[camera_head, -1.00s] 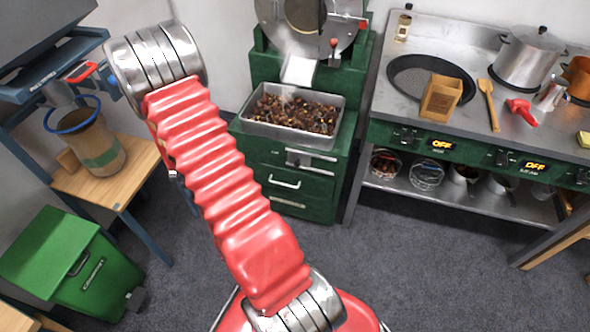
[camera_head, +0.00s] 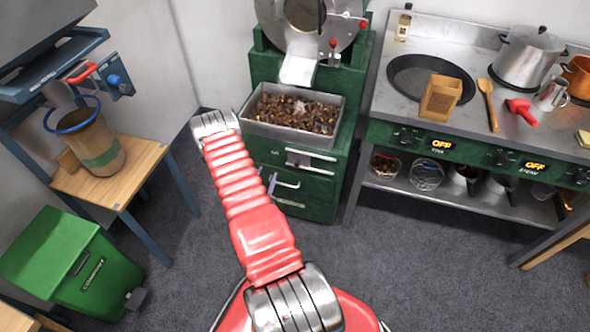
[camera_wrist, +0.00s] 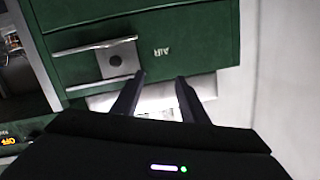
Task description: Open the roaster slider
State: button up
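The green roaster (camera_head: 305,190) stands at the back centre with a metal tray (camera_head: 255,129) of chestnuts on it. The slider (camera_head: 310,159) is a metal plate between two rails on its front. My gripper (camera_wrist: 162,80) is open and empty. Its dark fingers point at the roaster front, just to the right of the slider, with no clear contact. In the head view my arm mostly hides the gripper, and only a bit shows by the drawer handle.
A bagging stand with a blue-rimmed sack (camera_head: 88,135) and a green bin (camera_head: 70,265) stand to the left. A steel stove (camera_head: 470,100) with a pan, pots and a wooden box stands to the right. The floor in front of the roaster is clear.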

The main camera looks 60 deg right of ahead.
jog(key=g+h, duration=0.1)
jog(key=h, duration=0.1)
send_near(296, 166)
jog(key=a, duration=0.5)
jog(key=shift+s+a+r, duration=0.1)
jog(key=shift+s, duration=0.25)
jog(key=d, duration=0.4)
jog(key=w+d, duration=0.1)
jog(key=d, duration=0.4)
jog(key=w+d, duration=0.1)
jog(key=d, duration=0.3)
jog(key=shift+w+d, duration=0.1)
jog(key=shift+d, duration=0.25)
jog(key=shift+c, duration=0.5)
grip_shut()
